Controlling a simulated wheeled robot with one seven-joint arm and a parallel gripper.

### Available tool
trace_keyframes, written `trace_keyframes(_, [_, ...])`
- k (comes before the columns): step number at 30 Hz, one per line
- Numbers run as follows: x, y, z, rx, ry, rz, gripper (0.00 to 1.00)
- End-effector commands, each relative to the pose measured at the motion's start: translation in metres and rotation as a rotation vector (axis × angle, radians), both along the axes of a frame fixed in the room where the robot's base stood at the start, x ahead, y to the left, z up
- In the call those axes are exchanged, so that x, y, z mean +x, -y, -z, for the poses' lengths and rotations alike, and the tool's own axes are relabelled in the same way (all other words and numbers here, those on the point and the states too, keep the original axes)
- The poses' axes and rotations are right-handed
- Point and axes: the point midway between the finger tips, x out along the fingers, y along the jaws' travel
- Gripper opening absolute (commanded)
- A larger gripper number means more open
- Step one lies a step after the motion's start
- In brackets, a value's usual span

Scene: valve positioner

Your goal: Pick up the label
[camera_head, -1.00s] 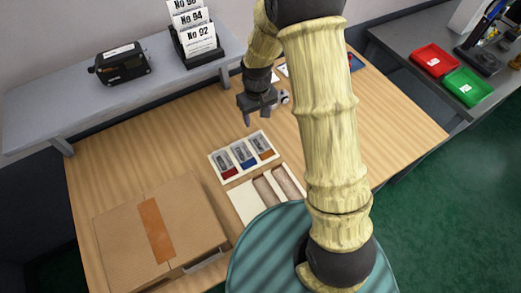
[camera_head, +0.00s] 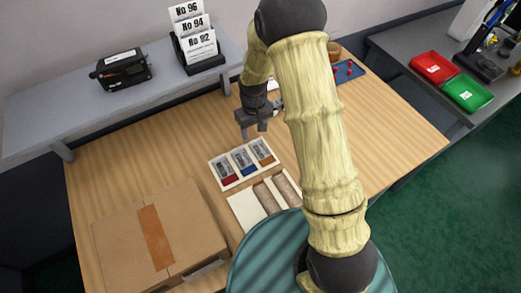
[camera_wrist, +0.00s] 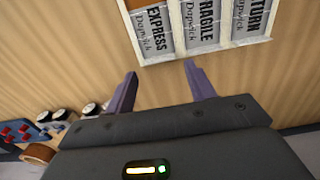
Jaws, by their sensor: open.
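Several printed labels lie in a white three-compartment tray (camera_head: 234,183) on the wooden table. In the wrist view the tray shows EXPRESS (camera_wrist: 153,30), FRAGILE (camera_wrist: 203,22) and RETURN (camera_wrist: 255,12) labels, cut off by the top edge. In the head view the compartments show red (camera_head: 227,180), blue (camera_head: 247,169) and orange (camera_head: 266,160) ends. My gripper (camera_head: 255,131) is open and empty just behind the tray. In the wrist view my gripper (camera_wrist: 160,75) has its two fingers spread below the EXPRESS and FRAGILE labels, apart from the tray.
A cardboard box (camera_head: 195,225) stands at the front left. A blue board (camera_head: 349,72) with red pieces lies at the back right. A shelf (camera_head: 60,105) with a card stand (camera_head: 205,66) is behind.

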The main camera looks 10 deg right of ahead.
Motion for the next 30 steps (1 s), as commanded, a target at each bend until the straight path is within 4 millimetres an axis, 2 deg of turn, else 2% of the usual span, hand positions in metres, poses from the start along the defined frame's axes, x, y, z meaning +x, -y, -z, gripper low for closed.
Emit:
trace_keyframes(5, [0.0,0.0,0.007,-0.001,-0.002,-0.001,0.55])
trace_keyframes(16, [0.001,0.001,0.049,0.0,-0.001,-0.001,0.55])
trace_keyframes(30, [0.001,0.001,0.052,0.0,0.001,-0.001,0.55])
